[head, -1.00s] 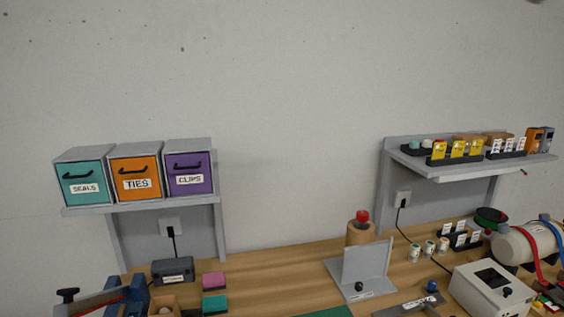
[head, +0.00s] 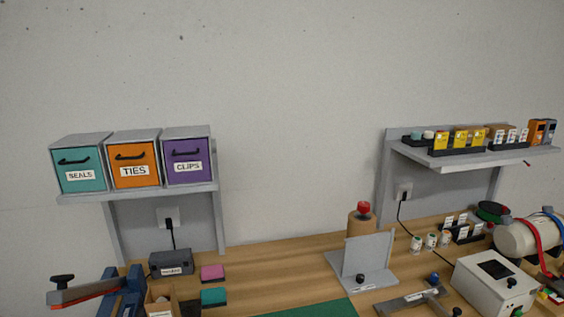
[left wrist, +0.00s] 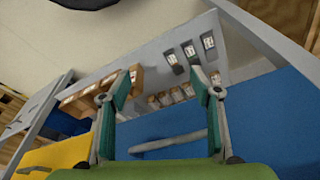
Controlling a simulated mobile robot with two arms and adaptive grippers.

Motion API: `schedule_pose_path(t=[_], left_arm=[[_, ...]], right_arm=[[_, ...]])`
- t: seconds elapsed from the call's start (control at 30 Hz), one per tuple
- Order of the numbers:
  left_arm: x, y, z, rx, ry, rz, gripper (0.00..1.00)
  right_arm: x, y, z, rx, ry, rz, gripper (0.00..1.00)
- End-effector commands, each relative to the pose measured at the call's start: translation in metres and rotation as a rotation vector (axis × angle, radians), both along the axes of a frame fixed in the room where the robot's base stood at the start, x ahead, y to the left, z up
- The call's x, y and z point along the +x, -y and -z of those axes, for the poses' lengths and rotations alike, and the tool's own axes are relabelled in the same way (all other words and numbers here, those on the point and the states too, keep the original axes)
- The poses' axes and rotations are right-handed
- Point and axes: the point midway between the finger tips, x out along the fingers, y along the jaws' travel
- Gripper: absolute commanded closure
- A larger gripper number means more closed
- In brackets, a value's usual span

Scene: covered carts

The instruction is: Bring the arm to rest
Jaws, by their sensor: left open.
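My left gripper (left wrist: 160,92) shows in the left wrist view, with its two green-padded fingers spread apart. No object is between its fingertips. Beyond and around the fingers are a blue surface (left wrist: 270,110), a yellow panel (left wrist: 62,155) and a pale rack with several labelled slots. Neither arm shows in the head view, and my right gripper is in no view.
In the head view, a left shelf (head: 140,194) holds teal, orange and purple drawers above a wooden bench (head: 260,275). A right shelf (head: 455,158) carries small boxes. A grey angle plate (head: 362,262), a beige box (head: 490,290) and a blue clamp (head: 125,290) stand on the bench.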

Motion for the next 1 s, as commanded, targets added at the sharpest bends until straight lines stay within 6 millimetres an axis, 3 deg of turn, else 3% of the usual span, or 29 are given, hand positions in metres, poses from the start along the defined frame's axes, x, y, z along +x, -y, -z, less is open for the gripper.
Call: schedule_pose_path(t=[0.03,0.2,0.5,0.6,0.73,1.0], left_arm=[[-0.008,-0.001,0.036,0.003,-0.018,0.002,0.42],[-0.037,-0.005,0.122,0.006,-0.049,0.008,0.42],[-0.12,-0.018,0.247,0.014,-0.108,0.02,0.42],[-0.149,-0.024,0.273,0.016,-0.121,0.024,0.42],[-0.178,-0.03,0.294,0.019,-0.135,0.029,0.42],[-0.196,-0.033,0.303,0.02,-0.14,0.031,0.42]], right_arm=[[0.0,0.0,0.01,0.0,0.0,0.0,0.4],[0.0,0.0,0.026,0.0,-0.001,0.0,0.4],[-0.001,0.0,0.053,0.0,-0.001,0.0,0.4],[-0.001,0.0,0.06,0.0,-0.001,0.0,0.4],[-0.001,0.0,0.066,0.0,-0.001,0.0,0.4],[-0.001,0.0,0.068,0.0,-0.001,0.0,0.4]])
